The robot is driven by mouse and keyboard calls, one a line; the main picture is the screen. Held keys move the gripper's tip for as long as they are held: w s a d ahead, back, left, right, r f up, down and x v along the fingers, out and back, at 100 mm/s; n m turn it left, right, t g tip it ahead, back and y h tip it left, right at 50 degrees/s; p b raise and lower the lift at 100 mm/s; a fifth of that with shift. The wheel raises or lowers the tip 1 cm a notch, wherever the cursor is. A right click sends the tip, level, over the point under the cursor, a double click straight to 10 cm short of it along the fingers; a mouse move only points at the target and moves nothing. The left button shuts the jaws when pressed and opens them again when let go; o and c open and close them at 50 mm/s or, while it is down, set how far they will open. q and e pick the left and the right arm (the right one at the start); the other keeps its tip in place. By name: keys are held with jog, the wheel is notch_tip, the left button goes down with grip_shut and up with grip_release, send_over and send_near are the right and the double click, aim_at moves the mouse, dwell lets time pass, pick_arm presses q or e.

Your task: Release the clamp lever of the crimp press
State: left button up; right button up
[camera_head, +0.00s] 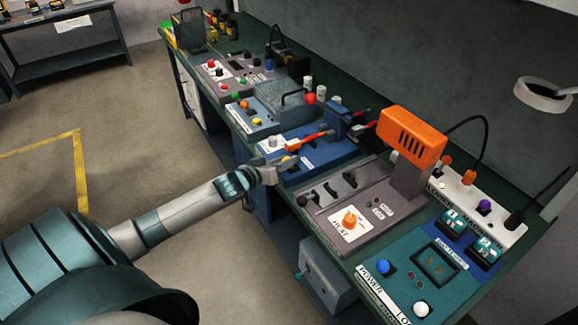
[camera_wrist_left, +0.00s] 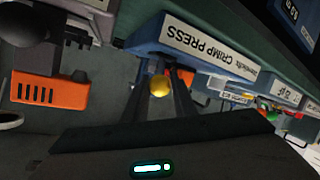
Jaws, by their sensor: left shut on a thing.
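The crimp press (camera_head: 318,152) is a blue unit midway along the bench. It has a red-handled lever (camera_head: 304,141) and a yellow knob (camera_head: 288,162) on its near side. My left gripper (camera_head: 280,171) reaches in from the left at the front edge of the press. In the left wrist view the yellow knob (camera_wrist_left: 160,86) sits between the two dark fingers (camera_wrist_left: 160,95), in front of the "CRIMP PRESS" label (camera_wrist_left: 208,54). The gripper is shut on this knob. Whether the knob belongs to the clamp lever cannot be told. My right gripper is out of view.
Right of the press is a grey unit (camera_head: 335,197) with an orange dial and an orange heat head (camera_head: 412,137). A teal power panel (camera_head: 408,270) stands nearest. Other control units (camera_head: 236,82) line the bench to the left. The floor (camera_head: 140,130) in front is clear.

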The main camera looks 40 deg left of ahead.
pick_arm(q)
jog(key=shift+s+a+f+t+b, duration=0.1)
jog(key=shift+s+t+b, duration=0.05)
jog(key=shift+t+b, duration=0.25)
jog(key=o, duration=1)
jog(key=shift+o, duration=0.2)
jog(key=shift+s, duration=0.1)
